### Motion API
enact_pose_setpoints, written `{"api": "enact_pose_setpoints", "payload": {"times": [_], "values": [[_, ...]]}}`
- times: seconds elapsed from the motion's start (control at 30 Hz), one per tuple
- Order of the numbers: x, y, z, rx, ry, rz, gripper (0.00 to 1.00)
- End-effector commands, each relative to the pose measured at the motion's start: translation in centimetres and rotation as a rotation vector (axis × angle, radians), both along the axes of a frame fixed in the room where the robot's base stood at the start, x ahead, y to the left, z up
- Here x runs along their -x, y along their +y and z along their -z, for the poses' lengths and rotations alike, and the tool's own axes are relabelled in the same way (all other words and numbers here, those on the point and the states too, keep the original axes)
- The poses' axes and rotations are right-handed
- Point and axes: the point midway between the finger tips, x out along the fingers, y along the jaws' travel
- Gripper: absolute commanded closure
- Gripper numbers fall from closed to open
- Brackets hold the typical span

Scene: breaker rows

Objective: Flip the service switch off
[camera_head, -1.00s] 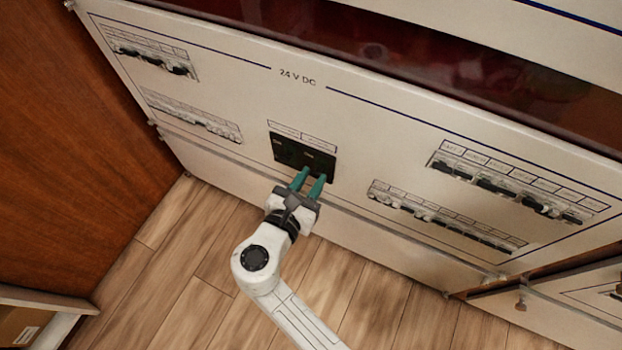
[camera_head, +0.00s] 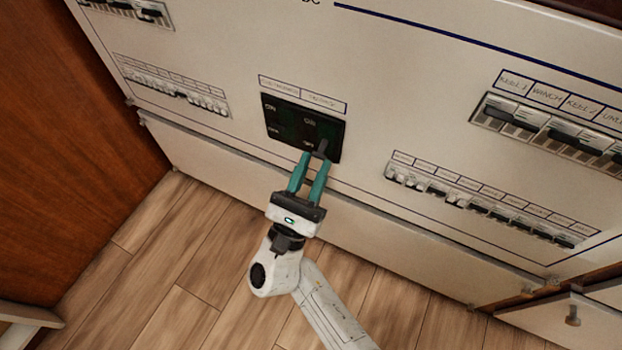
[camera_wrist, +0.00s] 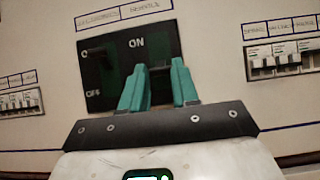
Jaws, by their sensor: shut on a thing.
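The black switch panel (camera_head: 285,128) sits low in the middle of the white board, with two switches side by side and ON and OFF marks. The service switch (camera_head: 321,146) is the right one; its dark lever appears in the lower half, beside the lower mark. My gripper (camera_head: 314,160) reaches up from below with its green fingers shut on this lever. In the wrist view the lever (camera_wrist: 160,72) shows between the fingertips, below the ON mark, its base partly hidden. The left switch (camera_wrist: 97,52) stands apart from my fingers.
Rows of small breakers flank the panel: a white row (camera_head: 170,92) on the left and rows (camera_head: 485,205) and (camera_head: 560,130) on the right. A brown wooden wall (camera_head: 50,150) stands at the left. The wooden floor below is clear.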

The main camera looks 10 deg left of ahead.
Motion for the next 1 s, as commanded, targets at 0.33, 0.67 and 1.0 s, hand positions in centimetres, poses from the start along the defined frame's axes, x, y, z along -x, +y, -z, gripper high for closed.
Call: {"api": "enact_pose_setpoints", "payload": {"times": [0.33, 0.67, 1.0], "values": [[-0.27, -0.08, 0.79, 0.036, -0.093, -0.001, 1.00], [-0.30, -0.06, 0.68, 0.039, -0.102, -0.001, 1.00], [-0.31, -0.09, 0.67, 0.039, -0.101, -0.001, 0.50]]}}
